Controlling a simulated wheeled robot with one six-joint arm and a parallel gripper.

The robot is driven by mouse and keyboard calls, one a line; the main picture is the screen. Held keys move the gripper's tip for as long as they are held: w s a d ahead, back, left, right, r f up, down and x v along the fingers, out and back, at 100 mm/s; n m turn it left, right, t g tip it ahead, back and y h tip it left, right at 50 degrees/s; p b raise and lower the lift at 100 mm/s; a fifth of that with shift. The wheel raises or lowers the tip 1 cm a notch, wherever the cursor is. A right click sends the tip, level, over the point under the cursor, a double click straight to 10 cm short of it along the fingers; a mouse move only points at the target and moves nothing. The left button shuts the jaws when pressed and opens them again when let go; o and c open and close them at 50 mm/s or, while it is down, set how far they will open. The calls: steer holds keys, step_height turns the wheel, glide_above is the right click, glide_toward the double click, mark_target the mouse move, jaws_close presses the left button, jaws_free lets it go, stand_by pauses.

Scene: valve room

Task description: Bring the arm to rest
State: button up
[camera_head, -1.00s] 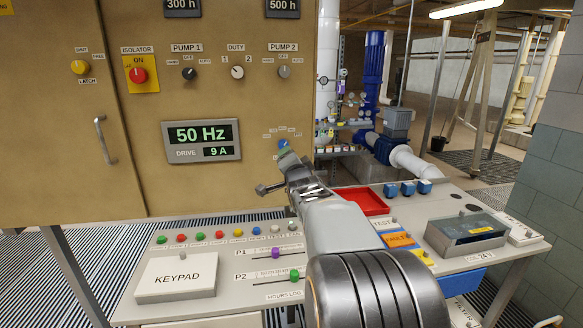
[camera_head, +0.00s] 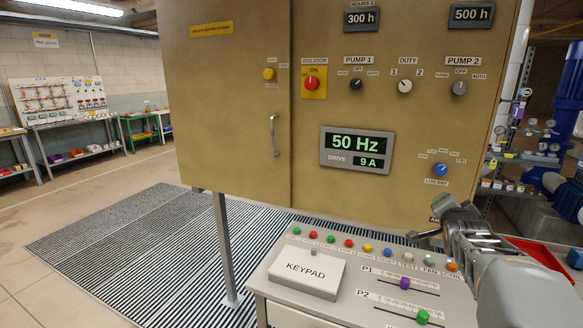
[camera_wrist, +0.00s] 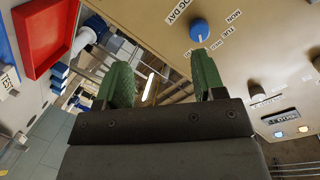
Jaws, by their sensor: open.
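My gripper (camera_head: 426,224) is at the lower right of the head view, in front of the cabinet's lower edge and above the desk panel. In the wrist view its two green-padded fingers (camera_wrist: 165,82) stand wide apart with nothing between them. A blue day-selector knob (camera_head: 440,169) on the cabinet shows clear above the gripper. The knob also shows in the wrist view (camera_wrist: 199,30), beyond the right finger and apart from it. My arm comes in from the right edge and hides part of the desk.
The cabinet (camera_head: 235,130) fills the middle, with a drive display (camera_head: 357,151) and switches. The desk below carries a keypad (camera_head: 306,271), several coloured buttons, a purple slider (camera_head: 405,284) and a green slider (camera_head: 422,317). A red tray (camera_wrist: 45,35) lies near the gripper. Open floor is at left.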

steer(key=s+a+f+n+g+y, duration=0.4)
steer(key=s+a+f+n+g, duration=0.45)
steer(key=f, duration=0.45)
steer(key=s+a+f+n+g+y, duration=0.1)
steer(key=s+a+n, duration=0.1)
steer(key=s+a, duration=0.4)
steer(key=s+a+f+n+g+y, duration=0.1)
steer(key=s+a+f+n+y, duration=0.1)
steer(key=s+a, duration=0.4)
steer(key=a+n, duration=0.1)
steer(key=a, duration=0.4)
steer(key=shift+s+a+n+p, duration=0.15)
steer(key=shift+s+n+p, duration=0.1)
steer(key=shift+n+p, duration=0.15)
steer(key=shift+f, duration=0.1)
